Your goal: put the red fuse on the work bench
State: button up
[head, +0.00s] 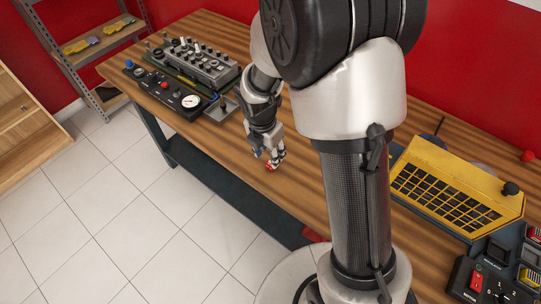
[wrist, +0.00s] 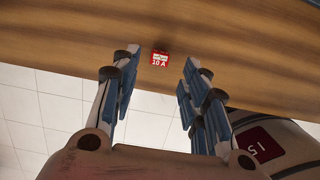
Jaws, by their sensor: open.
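The red fuse (wrist: 160,58), marked "10 A", shows against the wooden top of the work bench (wrist: 60,35), near its front edge. In the wrist view it lies beyond and between my fingertips, apart from both fingers. My gripper (wrist: 157,62) is open, with nothing between its fingers. In the head view my gripper (head: 272,160) points down over the bench near the front edge. A small bit of the red fuse (head: 270,168) shows at its fingertips; the rest is hidden.
A control panel with a gauge (head: 190,101) and an engine trainer block (head: 205,62) stand at the bench's left end. A yellow grille unit (head: 450,185) and a switch box (head: 480,283) stand at the right. Bare wood surrounds my gripper. Shelves (head: 95,40) stand at the far left.

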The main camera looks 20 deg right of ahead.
jog(key=s+d+r+m+t+p, duration=0.1)
jog(key=s+r+m, duration=0.35)
jog(key=r, duration=0.45)
jog(key=s+r+m+t, duration=0.1)
jog(key=s+r+m, duration=0.2)
jog(key=r+m, duration=0.45)
jog(key=s+r+m, duration=0.4)
jog(key=s+m, duration=0.2)
jog(key=s, duration=0.1)
jog(key=s+r+m+t+y, duration=0.1)
jog(key=s+r+m, duration=0.2)
jog(key=s+m, duration=0.3)
jog(key=shift+s+r+m+t, duration=0.3)
jog(key=shift+s+r+m, duration=0.05)
jog(key=shift+m, duration=0.25)
